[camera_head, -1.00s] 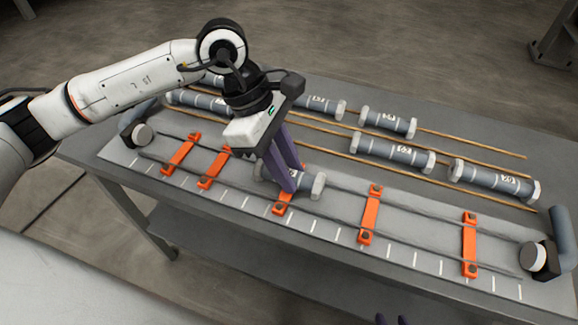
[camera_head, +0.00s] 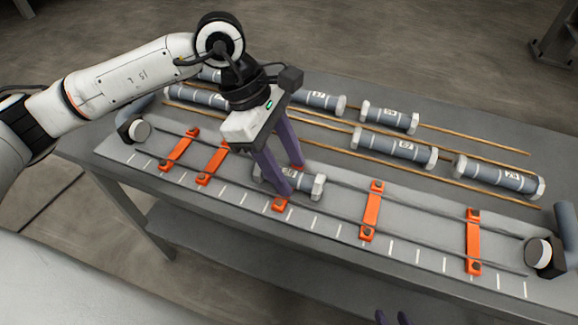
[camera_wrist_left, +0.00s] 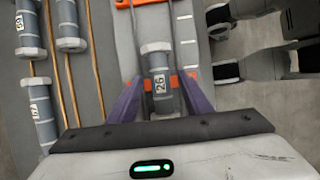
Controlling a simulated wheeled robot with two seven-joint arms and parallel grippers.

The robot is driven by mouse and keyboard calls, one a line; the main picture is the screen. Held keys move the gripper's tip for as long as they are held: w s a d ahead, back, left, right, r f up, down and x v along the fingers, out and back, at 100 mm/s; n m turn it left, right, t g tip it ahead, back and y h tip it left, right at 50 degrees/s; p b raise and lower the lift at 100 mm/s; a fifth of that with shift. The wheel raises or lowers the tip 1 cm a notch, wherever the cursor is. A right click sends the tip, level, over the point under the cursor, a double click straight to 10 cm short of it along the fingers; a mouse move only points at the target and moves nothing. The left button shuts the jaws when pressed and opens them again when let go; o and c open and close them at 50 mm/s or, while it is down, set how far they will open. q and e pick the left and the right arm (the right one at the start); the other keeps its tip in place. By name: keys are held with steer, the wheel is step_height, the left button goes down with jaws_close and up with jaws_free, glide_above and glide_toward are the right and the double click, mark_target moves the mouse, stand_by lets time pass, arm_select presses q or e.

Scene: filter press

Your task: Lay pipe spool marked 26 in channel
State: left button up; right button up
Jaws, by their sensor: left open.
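The pipe spool marked 26 (camera_wrist_left: 159,72) is a grey cylinder with white end flanges. It lies lengthwise between the two rails of the channel (camera_head: 335,203), over an orange crosspiece; in the head view the spool (camera_head: 318,186) is partly hidden by my fingers. My left gripper (camera_head: 292,180) points down at the spool, its purple fingers apart on either side of it. In the wrist view the left fingers (camera_wrist_left: 160,100) stand open with gaps beside the spool. Of my right gripper, only dark purple fingertips (camera_head: 392,318) show at the bottom edge; their opening is unclear.
Several other grey spools, such as one marked 62 (camera_head: 395,147), lie between wooden strips (camera_head: 440,134) at the table's back. Orange crosspieces (camera_head: 371,210) span the channel, with pipe elbows (camera_head: 545,255) at its ends. The channel right of the spool is free of spools.

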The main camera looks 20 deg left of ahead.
arm_select(q)
steer(key=v, duration=0.9)
steer(key=shift+r, duration=0.3)
steer(key=shift+r, duration=0.1)
